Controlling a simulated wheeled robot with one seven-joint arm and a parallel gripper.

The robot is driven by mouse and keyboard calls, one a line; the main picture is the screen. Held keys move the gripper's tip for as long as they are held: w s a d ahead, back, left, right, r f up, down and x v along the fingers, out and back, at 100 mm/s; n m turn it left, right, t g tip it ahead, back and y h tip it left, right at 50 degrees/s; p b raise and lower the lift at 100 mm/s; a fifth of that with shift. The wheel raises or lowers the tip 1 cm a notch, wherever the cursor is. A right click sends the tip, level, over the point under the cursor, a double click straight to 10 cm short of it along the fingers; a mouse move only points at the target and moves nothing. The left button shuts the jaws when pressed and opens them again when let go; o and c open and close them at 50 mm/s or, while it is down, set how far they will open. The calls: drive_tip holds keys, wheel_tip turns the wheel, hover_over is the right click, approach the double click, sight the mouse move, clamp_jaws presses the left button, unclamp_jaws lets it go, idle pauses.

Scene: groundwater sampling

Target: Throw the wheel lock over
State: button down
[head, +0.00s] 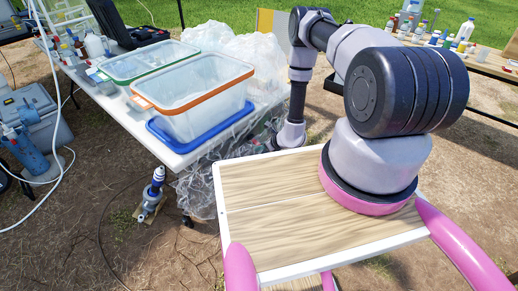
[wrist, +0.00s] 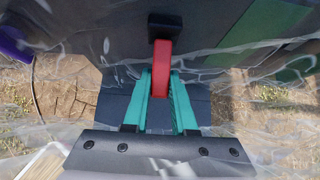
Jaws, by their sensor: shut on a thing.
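In the wrist view, a red lever (wrist: 162,58), which appears to be the wheel lock, has a black block (wrist: 165,27) at its upper end. My gripper (wrist: 161,84) has two teal fingers, one on each side of the lever's lower part, and is shut on it. Dark grey surfaces lie around and behind the lever, partly behind clear plastic film. In the head view my arm reaches down beside the right end of the white table (head: 180,157). My gripper and the lever are hidden there.
Clear plastic sheeting (head: 200,185) hangs by the table and crosses the wrist view. Two clear tubs (head: 203,100) stand near the table's right side. A blue and grey device (head: 152,190) stands on the dirt. Another table with bottles (head: 463,42) is at the upper right.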

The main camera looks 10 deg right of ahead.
drive_tip(key=shift+s+d+r+g+h, duration=0.1)
drive_tip(key=shift+r+g+h, duration=0.35)
drive_tip(key=shift+g, duration=0.3)
drive_tip(key=shift+s+d+r+g+h, duration=0.1)
drive_tip(key=shift+r+g+h, duration=0.25)
drive_tip(key=shift+g+h, duration=0.3)
drive_tip(key=c, duration=0.7)
unclamp_jaws()
drive_tip(key=shift+w+a, duration=0.1)
drive_tip(key=v, duration=1.1)
drive_tip(key=shift+w, duration=0.15)
